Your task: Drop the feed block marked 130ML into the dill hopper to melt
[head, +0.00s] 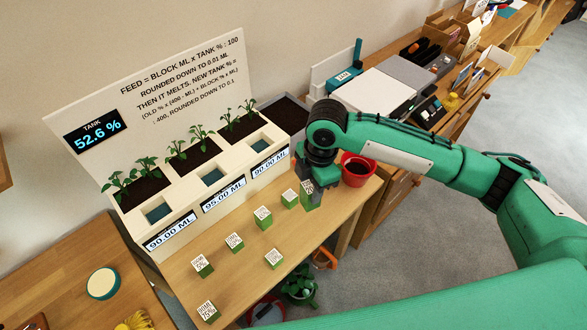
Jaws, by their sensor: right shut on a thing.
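My right gripper (309,180) points down at the right end of the planter table, shut on a green block (308,200) with a white label. The label on this block is too small to read. Several similar green blocks with white labels stand on the table, among them a near one (208,312), a middle one (263,218) and one beside the held block (289,199). The white planter (180,215) has three square hoppers, left (158,212), middle (212,177) and right (262,142). I cannot tell which is dill. My left gripper is out of view.
A sign (165,75) behind the planter gives the feed rule, and the tank display (95,135) reads 52.6 %. Displays under the hoppers read 90.00, 95.00 and 90.00 ML. A red pot (357,170) stands right of the gripper. The table front is partly clear.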

